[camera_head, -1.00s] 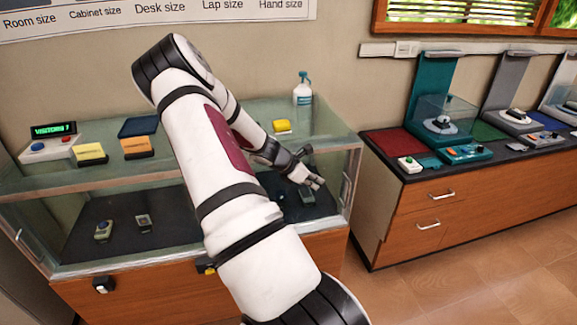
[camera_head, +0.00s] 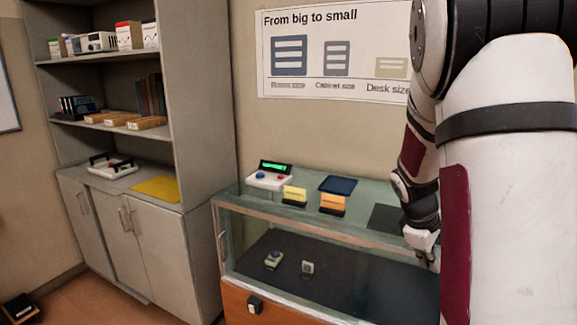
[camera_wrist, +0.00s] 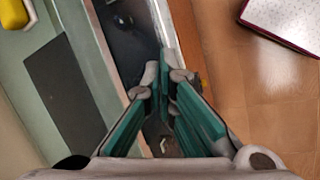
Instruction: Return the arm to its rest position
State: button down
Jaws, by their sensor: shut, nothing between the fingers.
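My arm, white with black bands and a dark red panel, fills the right side of the head view. My gripper (camera_head: 430,258) hangs down at the front right part of the glass case (camera_head: 290,228). In the wrist view my gripper (camera_wrist: 166,78) has its teal fingers together at the tips, with nothing between them. The case's front edge passes under the fingers there. My arm hides the right end of the case in the head view.
A dark mat (camera_head: 386,219), orange block (camera_head: 333,203) and small green display box (camera_head: 270,175) are on the case top. A shelf cabinet (camera_head: 190,130) stands left. In the wrist view, open wooden floor (camera_wrist: 250,90) lies right, with a pale speckled panel (camera_wrist: 290,20) beyond.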

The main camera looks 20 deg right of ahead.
jog(key=w+a+r+m+t+y, duration=0.1)
jog(key=a+r+m+t, duration=0.1)
jog(key=a+r, duration=0.7)
jog(key=s+a+r+t+y, duration=0.1)
jog(key=s+a+r, duration=0.1)
jog(key=a, duration=0.6)
jog(key=s+a+r+m+t+y, duration=0.1)
jog(key=s+a+r, duration=0.1)
jog(key=s+a, duration=0.3)
jog(key=s+a+r+t+y, duration=0.1)
jog(key=s+a+r+t, duration=0.1)
jog(key=a, duration=0.9)
jog(key=shift+s+a+r+m+y, duration=0.25)
jog(key=shift+s+r+m+y, duration=0.25)
jog(key=shift+s, duration=0.45)
